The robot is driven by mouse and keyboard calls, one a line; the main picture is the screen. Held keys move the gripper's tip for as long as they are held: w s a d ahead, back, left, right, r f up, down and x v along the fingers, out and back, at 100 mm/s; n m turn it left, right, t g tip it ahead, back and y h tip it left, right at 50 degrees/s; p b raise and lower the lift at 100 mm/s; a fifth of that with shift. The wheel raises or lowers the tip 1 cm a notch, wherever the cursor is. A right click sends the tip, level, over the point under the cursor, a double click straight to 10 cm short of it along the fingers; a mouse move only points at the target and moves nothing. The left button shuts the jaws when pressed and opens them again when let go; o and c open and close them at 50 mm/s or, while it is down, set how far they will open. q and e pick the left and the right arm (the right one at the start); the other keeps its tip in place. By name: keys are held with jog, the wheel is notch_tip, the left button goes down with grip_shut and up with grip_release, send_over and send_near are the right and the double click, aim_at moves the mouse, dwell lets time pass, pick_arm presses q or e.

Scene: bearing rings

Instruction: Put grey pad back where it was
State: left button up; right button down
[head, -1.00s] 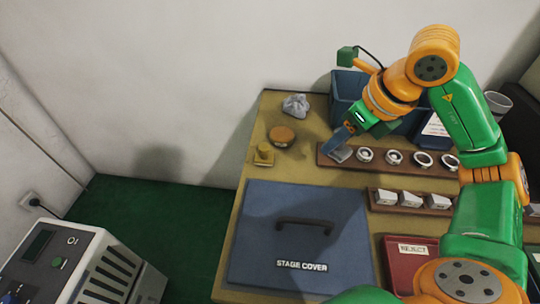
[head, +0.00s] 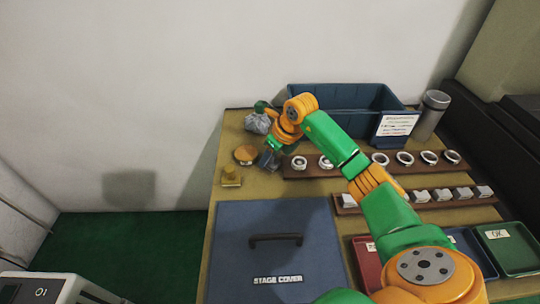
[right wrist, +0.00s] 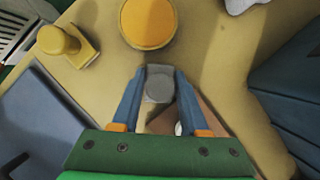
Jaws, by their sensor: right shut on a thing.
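My right gripper (head: 268,160) is left of the ring rack's left end, close to a round tan disc (head: 245,154). In the right wrist view its two blue fingers (right wrist: 158,90) are shut on a small grey round piece, which looks like the grey pad (right wrist: 158,88). The tan disc (right wrist: 149,22) lies just beyond the fingertips, apart from the pad. Whether the pad touches the table is unclear. In the head view the pad is mostly hidden by the gripper. My left gripper is not in view.
A wooden rack (head: 340,168) holds several rings; another rack (head: 345,208) holds several blocks. A brass knobbed block (head: 230,176), crumpled grey cloth (head: 258,123), blue bin (head: 340,97) and STAGE COVER (head: 270,270) are nearby. Bare tabletop lies around the disc.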

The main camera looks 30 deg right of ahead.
jog(key=shift+f, duration=0.15)
jog(key=shift+c, duration=2.1)
grip_release()
jog(key=v, duration=1.2)
jog(key=shift+r+p, duration=0.2)
jog(key=shift+p, duration=0.2)
jog(key=shift+s, duration=0.1)
